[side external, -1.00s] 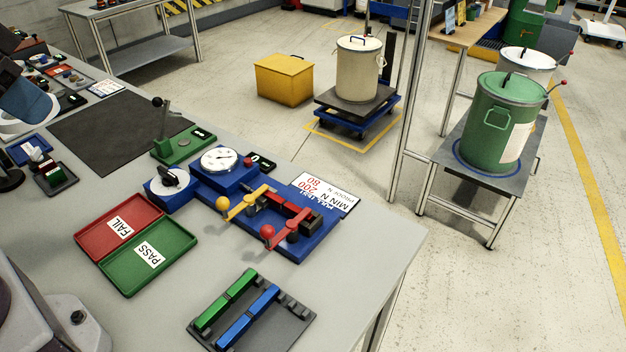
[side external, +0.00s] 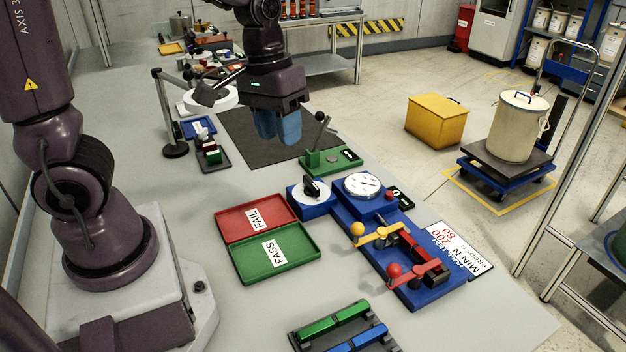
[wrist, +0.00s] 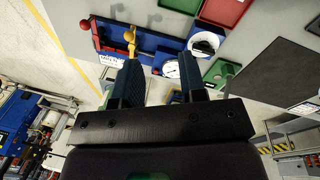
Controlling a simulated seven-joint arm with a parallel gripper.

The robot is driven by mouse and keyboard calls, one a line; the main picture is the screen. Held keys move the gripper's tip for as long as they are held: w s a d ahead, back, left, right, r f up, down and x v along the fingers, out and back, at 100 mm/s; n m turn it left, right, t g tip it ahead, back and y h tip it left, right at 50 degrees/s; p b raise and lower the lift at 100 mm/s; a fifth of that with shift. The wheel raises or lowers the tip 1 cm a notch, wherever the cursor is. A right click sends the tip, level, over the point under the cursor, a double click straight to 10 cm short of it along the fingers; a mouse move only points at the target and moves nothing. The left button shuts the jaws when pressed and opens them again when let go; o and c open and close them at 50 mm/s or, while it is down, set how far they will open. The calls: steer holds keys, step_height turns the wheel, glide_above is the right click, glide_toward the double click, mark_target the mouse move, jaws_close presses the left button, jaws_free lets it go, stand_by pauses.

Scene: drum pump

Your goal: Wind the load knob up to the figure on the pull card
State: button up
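The load knob (side external: 313,189) is a black pointer knob on a white dial, on a blue box left of the round white gauge (side external: 362,185). The pull card (side external: 459,247) lies right of the blue fixture and reads upside down; red figures 80 and 200 show, but its small print is unclear. The gauge's reading is too small to tell. My gripper (side external: 278,138) hangs above the dark mat, behind and left of the knob, touching nothing. In the wrist view my gripper (wrist: 160,72) has its blue fingers apart and empty. The knob (wrist: 203,46) and gauge (wrist: 171,69) show beyond them.
A lever on a green base (side external: 338,162) stands between my gripper and the gauge. Yellow (side external: 380,237) and red (side external: 415,274) clamp handles sit on the blue fixture. The red FAIL tray (side external: 233,222) and green PASS tray (side external: 250,262) lie left. A ring lamp (side external: 212,98) stands beside my gripper.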

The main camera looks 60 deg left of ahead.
steer(key=w+a+f+n+g, duration=0.2)
steer(key=w+a+f+n, duration=0.5)
steer(key=a+f+n, duration=0.1)
steer(key=n+t+y, duration=0.1)
steer(key=n, duration=0.4)
glide_toward(311, 182)
step_height(311, 182, down, 9)
steer(key=shift+d+f, duration=0.15)
steer(key=shift+f, duration=0.05)
steer(key=shift+c, duration=0.4)
jaws_close()
